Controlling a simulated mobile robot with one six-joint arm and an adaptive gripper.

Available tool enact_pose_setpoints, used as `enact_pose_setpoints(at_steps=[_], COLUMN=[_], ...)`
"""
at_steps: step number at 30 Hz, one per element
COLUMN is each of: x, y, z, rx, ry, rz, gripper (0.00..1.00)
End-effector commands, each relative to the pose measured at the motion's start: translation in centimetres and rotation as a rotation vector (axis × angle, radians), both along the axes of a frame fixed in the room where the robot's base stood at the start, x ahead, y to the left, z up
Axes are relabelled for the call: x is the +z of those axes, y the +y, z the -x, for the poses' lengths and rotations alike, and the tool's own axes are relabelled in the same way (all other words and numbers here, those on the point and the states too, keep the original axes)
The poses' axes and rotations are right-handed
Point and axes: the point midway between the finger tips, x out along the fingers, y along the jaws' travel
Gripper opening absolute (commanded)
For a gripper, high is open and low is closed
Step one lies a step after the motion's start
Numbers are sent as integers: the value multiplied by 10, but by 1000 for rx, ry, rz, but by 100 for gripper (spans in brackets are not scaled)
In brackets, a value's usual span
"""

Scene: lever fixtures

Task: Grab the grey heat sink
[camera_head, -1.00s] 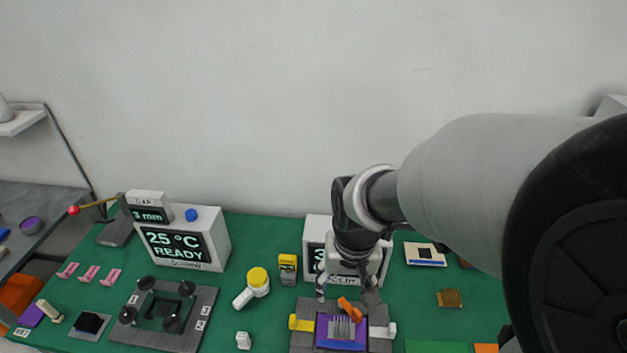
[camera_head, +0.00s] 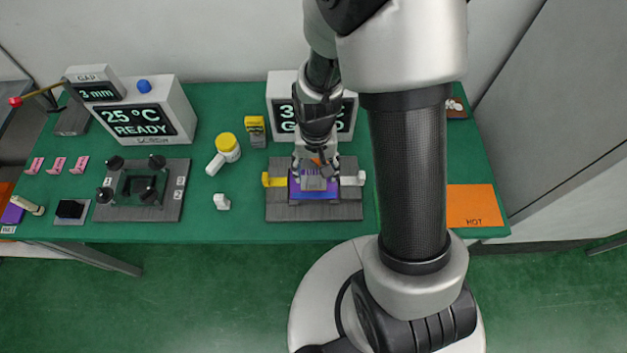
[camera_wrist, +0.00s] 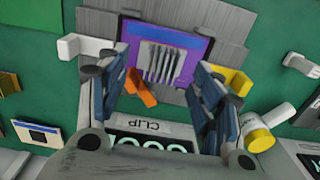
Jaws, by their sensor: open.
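The grey heat sink (camera_head: 314,181) is a finned block on a purple board (camera_head: 294,192) in a grey fixture (camera_head: 285,211). In the wrist view the heat sink (camera_wrist: 163,62) shows upright fins on the purple board (camera_wrist: 194,49). An orange lever (camera_wrist: 141,88) lies at the heat sink's edge on the gripper side. My gripper (camera_head: 317,166) is over the fixture; in the wrist view my gripper (camera_wrist: 160,85) has its fingers apart, one on each side of the heat sink's line. Nothing is between the fingertips that they touch, as far as I can see.
A yellow lever (camera_head: 273,180) and a white lever (camera_head: 352,179) flank the fixture. A CLIP display box (camera_head: 283,90) stands behind it. A yellow-capped bottle (camera_head: 226,146) and a small white block (camera_head: 221,201) are left. An orange HOT pad (camera_head: 472,206) is right.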

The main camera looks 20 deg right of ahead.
Motion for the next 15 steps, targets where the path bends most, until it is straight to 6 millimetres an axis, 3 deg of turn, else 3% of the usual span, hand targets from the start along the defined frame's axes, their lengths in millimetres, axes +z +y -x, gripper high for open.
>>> enact_pose_setpoints(at_steps=[8,15], x=[-17,-54], y=[1,4], z=[0,-1], rx=[0,1], ry=[0,0], rz=[0,0], gripper=[60,60])
